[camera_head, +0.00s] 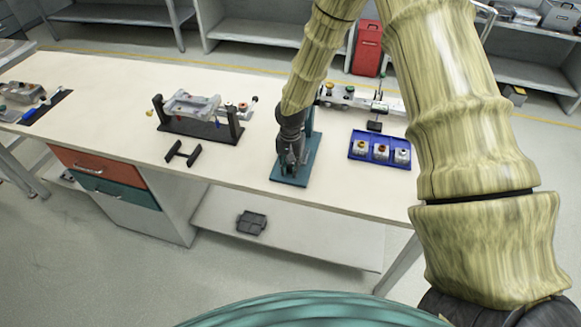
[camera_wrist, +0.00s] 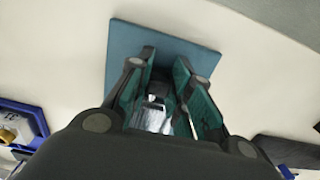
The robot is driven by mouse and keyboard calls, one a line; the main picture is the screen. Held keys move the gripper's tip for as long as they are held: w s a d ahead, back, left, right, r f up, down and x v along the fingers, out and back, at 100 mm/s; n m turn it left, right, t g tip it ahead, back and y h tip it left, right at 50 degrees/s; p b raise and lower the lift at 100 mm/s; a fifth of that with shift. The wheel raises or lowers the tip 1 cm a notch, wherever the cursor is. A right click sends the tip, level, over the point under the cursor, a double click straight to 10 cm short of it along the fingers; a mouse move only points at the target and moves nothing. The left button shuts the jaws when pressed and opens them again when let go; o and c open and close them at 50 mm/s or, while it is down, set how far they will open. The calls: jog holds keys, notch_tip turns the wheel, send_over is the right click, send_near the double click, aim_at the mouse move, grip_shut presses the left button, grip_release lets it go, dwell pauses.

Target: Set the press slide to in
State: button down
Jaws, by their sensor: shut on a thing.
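The press stands on the table with a teal base plate (camera_head: 291,178) and a teal upright (camera_head: 309,122) behind it. My gripper (camera_head: 290,166) is over this base, fingers pointing down. In the wrist view the base plate (camera_wrist: 165,45) shows as a teal square on the pale table. There my gripper (camera_wrist: 163,88) has its two fingers around a small grey metal part of the press (camera_wrist: 155,112), and it is shut on that part. It seems to be the press slide, but most of it is hidden by the fingers and palm.
A blue tray (camera_head: 378,158) with several small parts stands right of the press. A dark stand with a grey fixture (camera_head: 200,125) is to the left, with a black H-shaped piece (camera_head: 183,153) before it. The table front between them is clear.

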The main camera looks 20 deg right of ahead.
jog(key=w+d, duration=0.2)
jog(key=w, duration=0.1)
jog(key=shift+d, duration=0.25)
jog(key=shift+w+r, duration=0.1)
jog(key=shift+w, duration=0.05)
jog(key=shift+d, duration=0.1)
jog(key=c, duration=1.3)
grip_release()
jog(key=shift+d, duration=0.1)
jog(key=shift+a, duration=0.25)
